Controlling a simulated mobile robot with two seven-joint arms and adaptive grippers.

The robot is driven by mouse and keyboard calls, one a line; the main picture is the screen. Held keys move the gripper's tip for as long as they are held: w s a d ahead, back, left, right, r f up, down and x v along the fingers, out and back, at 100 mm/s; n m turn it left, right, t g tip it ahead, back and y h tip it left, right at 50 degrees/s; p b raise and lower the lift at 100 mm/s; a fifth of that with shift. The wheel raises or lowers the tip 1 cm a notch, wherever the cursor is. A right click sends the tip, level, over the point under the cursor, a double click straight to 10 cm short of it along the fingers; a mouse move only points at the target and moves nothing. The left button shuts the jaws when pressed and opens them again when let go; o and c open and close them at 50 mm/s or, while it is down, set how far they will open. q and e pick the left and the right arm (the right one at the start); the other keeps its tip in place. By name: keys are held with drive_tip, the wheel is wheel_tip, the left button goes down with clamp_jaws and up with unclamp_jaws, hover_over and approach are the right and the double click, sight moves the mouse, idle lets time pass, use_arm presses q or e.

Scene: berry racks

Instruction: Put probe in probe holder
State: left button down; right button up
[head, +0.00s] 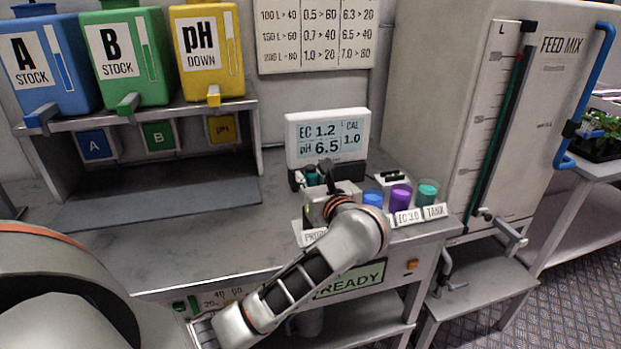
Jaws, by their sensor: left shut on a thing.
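My left arm comes in from the left, and its gripper (328,190) is over the bench in front of the meter. The gripper is shut on the probe (325,168), whose dark upper part seems to show just above it. The wrist and fingers hide most of the probe and its lower end. The probe holder seems to be behind my wrist, where a partly covered white label (312,237) starts with "PRO". I cannot tell whether the probe touches the holder. My right gripper is not in view.
The meter (327,136) reads EC 1.2 and pH 6.5. Blue, purple (400,197) and teal cups stand close right of my gripper, behind labels. A shelf (140,113) with blue, green and yellow stock containers stands left. The feed mix tank (480,110) is right. The bench's left-middle is clear.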

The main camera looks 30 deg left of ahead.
use_arm(q)
drive_tip(key=c, duration=1.7)
unclamp_jaws()
drive_tip(key=shift+s+d, duration=0.1)
drive_tip(key=v, duration=0.7)
drive_tip(key=shift+s+d, duration=0.1)
drive_tip(key=shift+d, duration=0.05)
drive_tip(key=shift+r, duration=0.1)
